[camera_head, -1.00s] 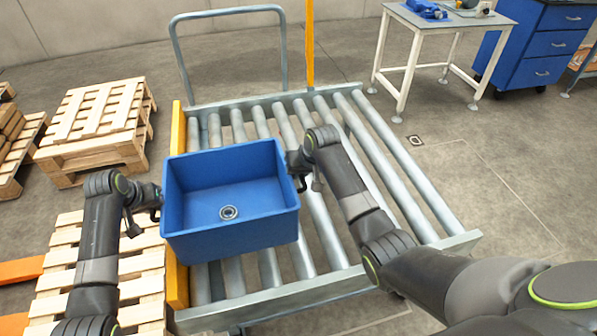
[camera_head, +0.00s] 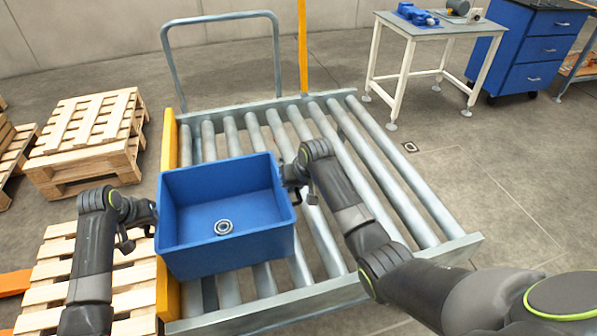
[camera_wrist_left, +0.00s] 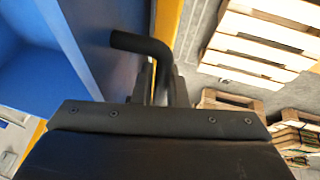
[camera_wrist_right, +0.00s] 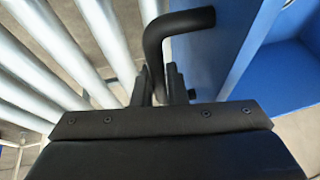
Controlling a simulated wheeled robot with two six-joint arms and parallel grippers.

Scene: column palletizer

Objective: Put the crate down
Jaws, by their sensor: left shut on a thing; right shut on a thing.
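The blue crate (camera_head: 228,252) is at or just over the left part of the roller table (camera_head: 345,287); I cannot tell whether it touches the rollers. My left gripper (camera_head: 150,217) is shut on the black handle (camera_wrist_left: 140,42) on the crate's left side. My right gripper (camera_head: 290,178) is shut on the black handle (camera_wrist_right: 180,22) on its right side. Each wrist view shows a bent handle between the fingers, with the crate wall (camera_wrist_left: 95,35) beside it. The crate's underside is hidden.
A yellow rail (camera_head: 169,290) edges the roller table's left side. Wooden pallets (camera_head: 88,140) stand at the left. A yellow post (camera_head: 302,50) and a grey hoop frame (camera_head: 168,62) rise behind. Rollers (camera_head: 385,172) to the right are bare. A white-legged workbench (camera_head: 425,29) stands beyond.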

